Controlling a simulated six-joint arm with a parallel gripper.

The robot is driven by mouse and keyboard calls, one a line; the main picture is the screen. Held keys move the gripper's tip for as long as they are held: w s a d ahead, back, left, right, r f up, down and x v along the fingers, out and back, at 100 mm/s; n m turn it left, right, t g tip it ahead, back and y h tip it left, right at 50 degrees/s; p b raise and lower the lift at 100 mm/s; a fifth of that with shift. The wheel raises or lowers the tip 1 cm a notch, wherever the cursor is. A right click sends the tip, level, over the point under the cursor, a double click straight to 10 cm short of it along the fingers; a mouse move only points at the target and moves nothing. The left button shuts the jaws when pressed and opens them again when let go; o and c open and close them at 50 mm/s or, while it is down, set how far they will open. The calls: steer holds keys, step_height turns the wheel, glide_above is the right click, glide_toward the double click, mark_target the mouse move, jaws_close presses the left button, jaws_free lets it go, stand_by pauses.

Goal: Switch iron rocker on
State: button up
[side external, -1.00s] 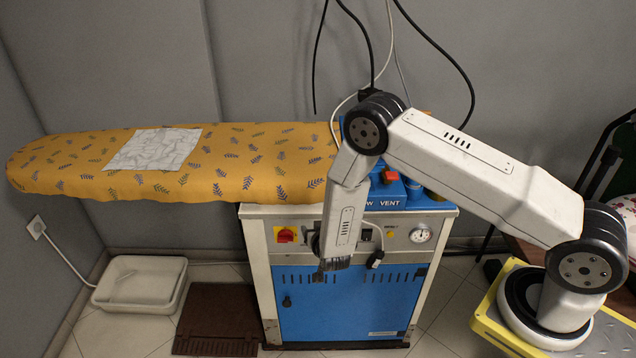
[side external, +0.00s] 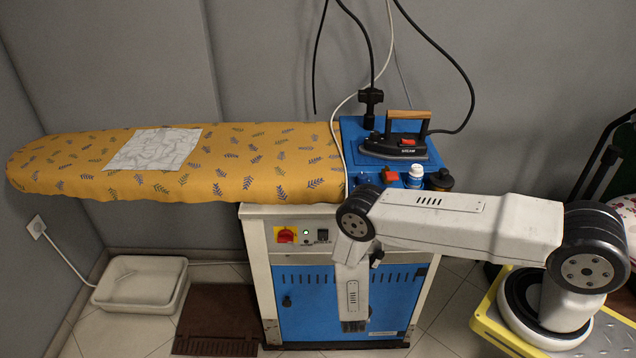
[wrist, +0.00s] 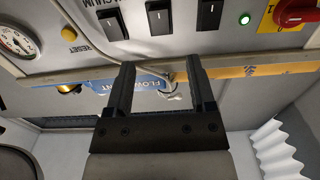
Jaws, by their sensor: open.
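The control panel of the blue and white ironing cabinet (side external: 255,228) faces me. In the wrist view it carries three black rockers, a left one (wrist: 111,24), a middle one (wrist: 158,17) and a right one (wrist: 209,14). I cannot tell which is the iron rocker, as their labels are cut off or hidden. One rocker shows in the side view (side external: 322,236); my arm covers others. A green lamp (wrist: 245,19) is lit. My gripper (wrist: 160,64) is open and empty, below the rockers; in the side view it (side external: 354,326) points down before the blue door.
The red rotary switch (side external: 285,235) is at the panel's left. A gauge (wrist: 17,41) and yellow reset button (wrist: 69,33) are on the panel. The iron (side external: 405,145) stands on the blue top. The patterned ironing board (side external: 250,165) extends left. A cable crosses above.

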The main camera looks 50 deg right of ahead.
steer(key=shift+w, duration=0.1)
steer(key=x, duration=0.7)
steer(key=shift+w+d, duration=0.25)
steer(key=shift+d, duration=0.05)
steer(key=shift+c, duration=0.2)
